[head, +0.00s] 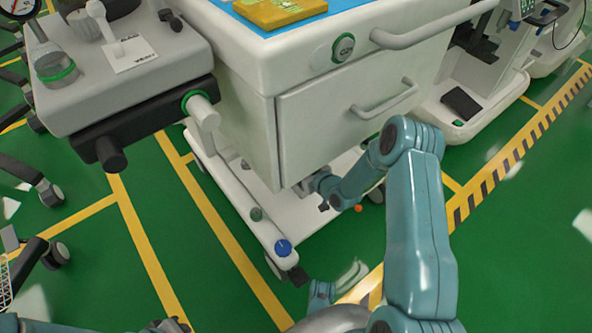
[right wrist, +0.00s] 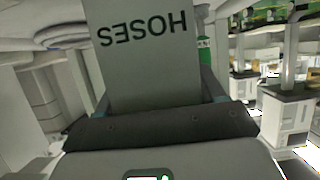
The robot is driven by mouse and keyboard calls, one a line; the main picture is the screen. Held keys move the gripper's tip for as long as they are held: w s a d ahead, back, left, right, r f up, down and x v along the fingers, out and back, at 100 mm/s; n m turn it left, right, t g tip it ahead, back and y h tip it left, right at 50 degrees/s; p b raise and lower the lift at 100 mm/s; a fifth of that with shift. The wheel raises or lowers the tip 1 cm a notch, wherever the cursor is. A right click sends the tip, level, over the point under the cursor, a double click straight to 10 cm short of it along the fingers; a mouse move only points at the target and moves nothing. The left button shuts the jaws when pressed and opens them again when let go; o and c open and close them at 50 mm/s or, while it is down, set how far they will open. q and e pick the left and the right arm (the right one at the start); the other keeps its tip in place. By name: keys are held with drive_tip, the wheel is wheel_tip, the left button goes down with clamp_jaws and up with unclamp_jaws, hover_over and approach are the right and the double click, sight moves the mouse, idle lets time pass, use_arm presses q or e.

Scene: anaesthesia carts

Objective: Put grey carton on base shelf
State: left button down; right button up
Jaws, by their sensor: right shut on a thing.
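The grey carton (right wrist: 150,60), marked HOSES, is between the fingers of my right gripper (right wrist: 148,92) in the right wrist view. The lettering appears upside down there. In the head view, my right gripper (head: 323,187) reaches under the white cart's drawer body, just above the white base shelf (head: 290,222). The drawer body hides most of the carton and much of the shelf. I cannot tell whether the carton touches the shelf. Part of my left gripper (head: 172,325) shows at the bottom edge of the head view; its jaws are unclear.
The drawer front (head: 345,125) with its handle overhangs the shelf. A blue knob (head: 283,247) is at the shelf's near corner. A grey machine (head: 125,70) stands left, another white cart (head: 470,110) right. Green floor is open in front.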

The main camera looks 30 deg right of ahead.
drive_tip(key=shift+w+f, duration=0.15)
drive_tip(key=shift+f, duration=0.4)
drive_tip(key=shift+r, duration=0.2)
drive_tip(key=shift+f, duration=0.15)
drive_tip(key=o, duration=1.4)
use_arm(q)
drive_tip(key=shift+w+a+f, duration=0.1)
drive_tip(key=shift+w+f, duration=0.15)
drive_tip(key=shift+w, duration=0.35)
use_arm(e)
drive_tip(key=shift+o, duration=0.2)
drive_tip(key=shift+s+r, duration=0.2)
drive_tip(key=shift+s, duration=0.15)
use_arm(q)
drive_tip(key=shift+g, duration=0.7)
drive_tip(key=s+r+p, duration=0.2)
drive_tip(key=r+p, duration=0.1)
drive_tip(key=s+r+p, duration=0.1)
drive_tip(key=shift+s+d+r, duration=0.25)
drive_tip(key=shift+d, duration=0.05)
use_arm(e)
drive_tip(key=a+v, duration=0.1)
drive_tip(key=v, duration=1)
drive_tip(key=shift+s+d, duration=0.2)
drive_tip(key=shift+d, duration=0.25)
